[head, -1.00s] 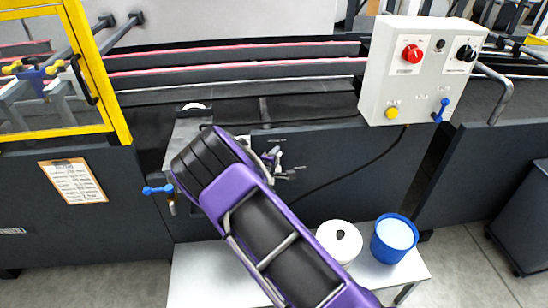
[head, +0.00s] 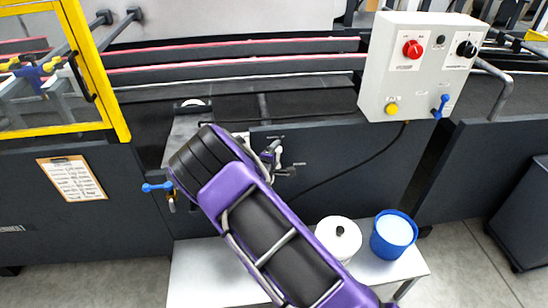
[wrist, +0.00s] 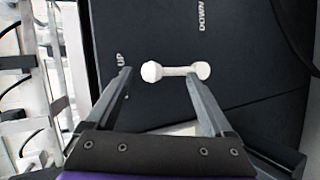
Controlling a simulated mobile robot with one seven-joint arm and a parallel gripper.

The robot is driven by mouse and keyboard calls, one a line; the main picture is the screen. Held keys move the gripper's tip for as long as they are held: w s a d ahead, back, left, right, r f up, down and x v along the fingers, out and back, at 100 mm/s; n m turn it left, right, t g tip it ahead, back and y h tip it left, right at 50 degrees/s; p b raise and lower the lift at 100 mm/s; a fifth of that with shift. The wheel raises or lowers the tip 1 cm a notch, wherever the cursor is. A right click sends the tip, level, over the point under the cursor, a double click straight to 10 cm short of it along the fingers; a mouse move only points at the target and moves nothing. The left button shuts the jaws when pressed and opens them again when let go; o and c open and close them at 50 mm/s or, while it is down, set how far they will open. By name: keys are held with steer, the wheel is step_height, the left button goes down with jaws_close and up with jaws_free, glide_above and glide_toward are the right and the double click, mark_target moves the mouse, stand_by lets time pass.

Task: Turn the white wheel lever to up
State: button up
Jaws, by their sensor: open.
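The white wheel lever (wrist: 178,70) is a short white bar with a rounded knob at each end. In the wrist view it lies level across the dark panel, between the printed words UP (wrist: 120,58) on the left and DOWN (wrist: 201,16) on the right. My gripper (wrist: 158,76) is open around it: the left finger stands apart from the lever's left knob, and the right fingertip overlaps its right part. I cannot tell whether they touch. In the head view my gripper (head: 270,157) is at the dark machine panel, partly hidden by my arm, and the lever is hard to make out.
A grey control box (head: 420,65) with knobs stands to the right of the arm. A blue-handled valve (head: 158,187) is left of it. Below, a white table (head: 205,275) bears a white pot (head: 339,240) and a blue bucket (head: 393,236). A clipboard (head: 72,180) hangs at left.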

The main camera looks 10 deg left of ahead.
steer(key=p+v, duration=0.1)
steer(key=v, duration=1.6)
steer(key=shift+s+p, duration=0.15)
steer(key=shift+p, duration=0.2)
